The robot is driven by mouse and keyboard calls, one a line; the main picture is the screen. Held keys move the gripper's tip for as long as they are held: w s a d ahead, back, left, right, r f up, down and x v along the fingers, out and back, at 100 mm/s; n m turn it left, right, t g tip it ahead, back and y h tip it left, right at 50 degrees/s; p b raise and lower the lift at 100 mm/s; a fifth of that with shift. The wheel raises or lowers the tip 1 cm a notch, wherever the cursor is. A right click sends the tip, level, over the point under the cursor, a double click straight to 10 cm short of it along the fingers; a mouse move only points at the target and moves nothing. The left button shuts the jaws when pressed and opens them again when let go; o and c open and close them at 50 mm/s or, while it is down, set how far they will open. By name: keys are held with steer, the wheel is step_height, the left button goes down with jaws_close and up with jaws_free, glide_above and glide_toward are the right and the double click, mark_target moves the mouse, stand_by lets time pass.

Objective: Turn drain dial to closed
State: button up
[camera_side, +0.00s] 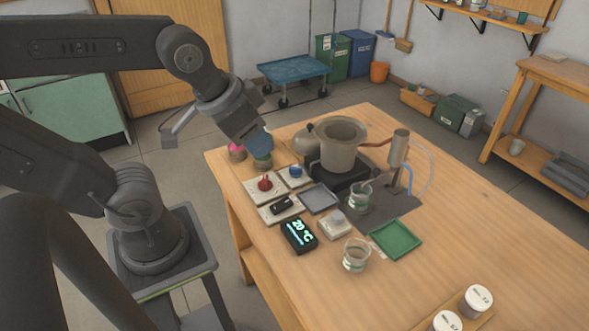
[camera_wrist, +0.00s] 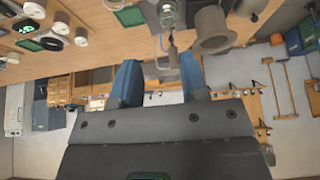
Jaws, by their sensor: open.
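Several controls sit on the near left part of the wooden table: a red dial (camera_side: 265,183) on a pale plate, a blue knob (camera_side: 296,171) on another plate, and a black lever-like control (camera_side: 282,205). No label is readable, so I cannot tell which one is the drain dial. My gripper (camera_side: 262,152) is above the table's left corner, behind the red dial and apart from it. In the wrist view, its two blue fingers (camera_wrist: 160,72) are spread, with nothing held between them.
A grey pot (camera_side: 341,146) stands on a dark base behind the controls, with a copper pipe to an upright condenser (camera_side: 397,148). Small jars with pink (camera_side: 237,150) and green contents stand by my gripper. A 20 °C display (camera_side: 299,236), beakers (camera_side: 356,254) and a green tray (camera_side: 396,239) lie nearer.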

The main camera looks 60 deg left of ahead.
steer(key=w+a+f+m+g, duration=0.3)
steer(key=w+a, duration=0.4)
steer(key=w, duration=0.4)
steer(key=m+g, duration=0.3)
glide_above(294, 167)
step_height(294, 167, down, 11)
step_height(294, 167, down, 14)
steer(key=shift+r, duration=0.15)
jaws_close()
